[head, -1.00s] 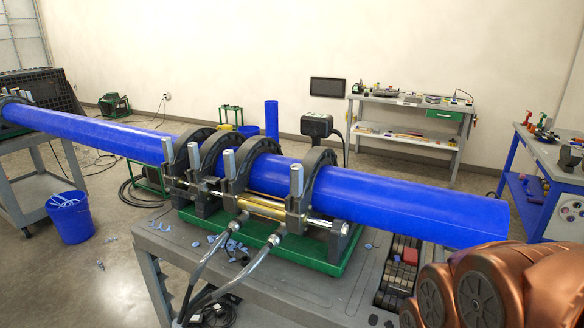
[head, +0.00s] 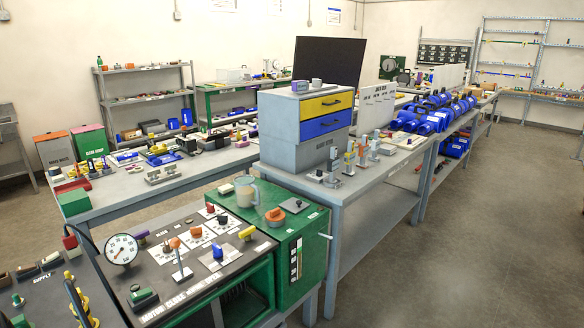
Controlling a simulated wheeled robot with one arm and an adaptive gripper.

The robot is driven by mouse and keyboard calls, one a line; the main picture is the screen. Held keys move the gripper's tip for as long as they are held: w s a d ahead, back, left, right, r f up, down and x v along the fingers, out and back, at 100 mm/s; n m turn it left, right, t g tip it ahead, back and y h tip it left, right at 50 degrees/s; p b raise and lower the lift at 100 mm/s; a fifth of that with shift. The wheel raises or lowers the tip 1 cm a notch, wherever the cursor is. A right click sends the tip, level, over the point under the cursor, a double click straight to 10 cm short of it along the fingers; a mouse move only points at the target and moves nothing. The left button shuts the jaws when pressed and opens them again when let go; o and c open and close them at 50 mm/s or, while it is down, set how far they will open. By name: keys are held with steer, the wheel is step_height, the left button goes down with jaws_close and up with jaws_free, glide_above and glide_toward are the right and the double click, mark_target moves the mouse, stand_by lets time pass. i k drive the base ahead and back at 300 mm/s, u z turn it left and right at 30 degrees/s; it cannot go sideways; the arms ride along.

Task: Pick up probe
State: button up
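I cannot make out a probe for certain in the head view; many of the small items on the benches are too small to name. My gripper is not in view, and no part of my arm shows.
A grey bench (head: 338,185) carries a drawer unit (head: 305,127) with yellow and blue drawers, and small fittings. Blue pipe fittings (head: 425,118) lie further back. A dark screen (head: 328,62) and shelves (head: 150,100) stand behind. The floor (head: 480,235) at the right is open.

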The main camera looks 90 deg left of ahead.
mark_target(333, 163)
steer(key=u, duration=2.55)
steer(key=i, duration=1.95)
steer(key=u, duration=0.75)
steer(key=i, duration=1.05)
steer(key=u, duration=0.15)
